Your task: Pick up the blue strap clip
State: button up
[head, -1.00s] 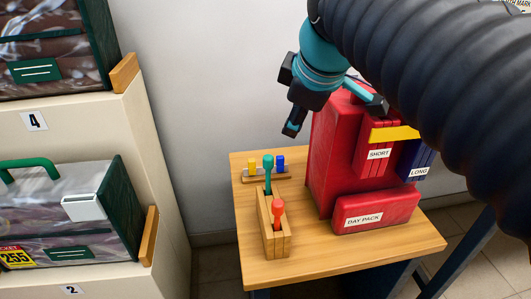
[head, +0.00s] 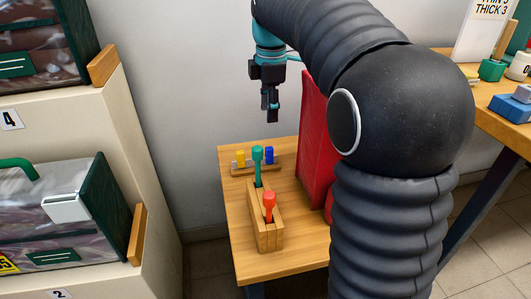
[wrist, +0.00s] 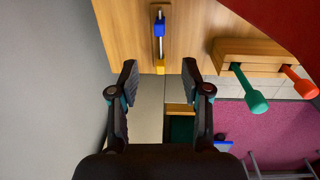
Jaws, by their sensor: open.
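The blue strap clip (head: 269,155) stands at the right end of a small wooden rack (head: 255,170) near the back of the wooden table. A yellow clip (head: 240,158) stands at the rack's left end. In the wrist view the blue clip (wrist: 159,28) is ahead of the fingers, with the yellow clip (wrist: 160,66) closer to the line between the fingertips. My gripper (head: 271,116) points down above the blue clip, apart from it. The wrist view shows my gripper (wrist: 160,72) open and empty.
A wooden block holds a green-handled tool (head: 257,154) and an orange-handled tool (head: 268,201) in front of the rack. A red pack (head: 317,140) stands to the right, partly hidden by my arm. Shelves with bagged comforters (head: 85,205) stand left. A wall is behind.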

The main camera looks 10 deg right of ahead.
aim_at(269, 147)
jog(key=shift+g, duration=0.3)
notch_tip(269, 147, down, 10)
jog(key=shift+d+r+b, duration=0.1)
jog(key=shift+r+b, duration=0.1)
jog(key=shift+b, duration=0.4)
jog(key=shift+w+f, duration=0.25)
jog(key=shift+f, duration=1.1)
jog(key=shift+w+f, duration=0.2)
jog(key=shift+f, duration=1.1)
jog(key=c, duration=0.8)
